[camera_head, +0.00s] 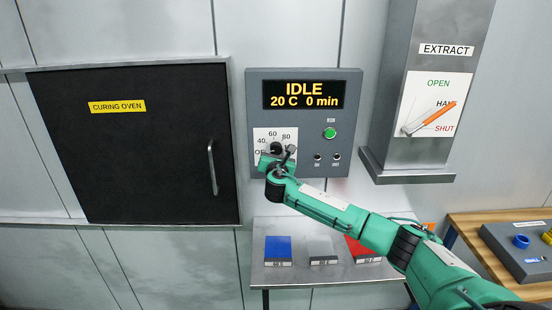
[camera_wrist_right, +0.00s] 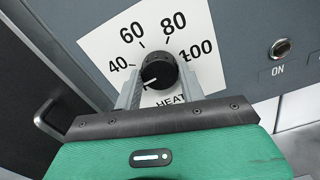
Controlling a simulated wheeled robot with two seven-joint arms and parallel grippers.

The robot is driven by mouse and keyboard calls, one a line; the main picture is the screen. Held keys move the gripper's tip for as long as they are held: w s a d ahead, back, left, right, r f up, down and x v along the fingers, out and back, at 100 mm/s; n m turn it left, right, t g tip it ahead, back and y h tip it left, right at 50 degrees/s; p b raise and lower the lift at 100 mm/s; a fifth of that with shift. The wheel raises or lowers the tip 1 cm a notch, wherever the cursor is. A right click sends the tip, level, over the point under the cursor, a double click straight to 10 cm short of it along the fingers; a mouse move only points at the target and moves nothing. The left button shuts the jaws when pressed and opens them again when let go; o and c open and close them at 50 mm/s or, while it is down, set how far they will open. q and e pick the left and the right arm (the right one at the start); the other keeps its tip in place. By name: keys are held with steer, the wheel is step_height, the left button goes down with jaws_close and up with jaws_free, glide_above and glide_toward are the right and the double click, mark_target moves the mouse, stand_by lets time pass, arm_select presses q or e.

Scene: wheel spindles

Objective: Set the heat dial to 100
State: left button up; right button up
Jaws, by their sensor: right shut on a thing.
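The black heat dial (camera_wrist_right: 159,68) sits on a white scale plate marked 40, 60, 80 and 100, with HEAT below. Its white pointer mark faces lower left, below the 40, and the label there is hidden by my gripper. My right gripper (camera_head: 276,158) is at the panel and shut on the dial, with one finger on each side of it in the right wrist view. In the head view the arm covers most of the dial and the 100. The display (camera_head: 304,95) reads IDLE, 20 C, 0 min. My left gripper is not in view.
A green button (camera_head: 330,133) and two small switches are right of the dial. The curing oven door (camera_head: 150,150), with its handle (camera_head: 212,167), is shut at left. An extract duct with an orange lever (camera_head: 438,114) stands right. A shelf with coloured blocks is below.

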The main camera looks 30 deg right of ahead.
steer(key=m+b, duration=0.1)
steer(key=m, duration=0.1)
steer(key=m+b, duration=0.2)
steer(key=shift+f+m, duration=0.2)
steer(key=shift+m, duration=0.1)
steer(key=m+b, duration=0.4)
steer(key=shift+m, duration=0.3)
steer(key=m+b, duration=0.3)
steer(key=m, duration=0.1)
steer(key=shift+m, duration=0.3)
steer(key=m+b, duration=0.2)
steer(key=m, duration=0.2)
steer(key=shift+b, duration=0.3)
steer(key=m+b, duration=0.2)
steer(key=m, duration=0.3)
steer(key=shift+m+b, duration=0.3)
steer(key=shift+m, duration=0.1)
steer(key=m+b, duration=0.1)
steer(key=m, duration=0.3)
steer(key=shift+m+b, duration=0.3)
steer(key=shift+b, duration=0.05)
steer(key=m+b, duration=0.1)
steer(key=m, duration=0.3)
steer(key=shift+m, duration=0.3)
steer(key=shift+r+m, duration=0.1)
steer(key=shift+m, duration=1.9)
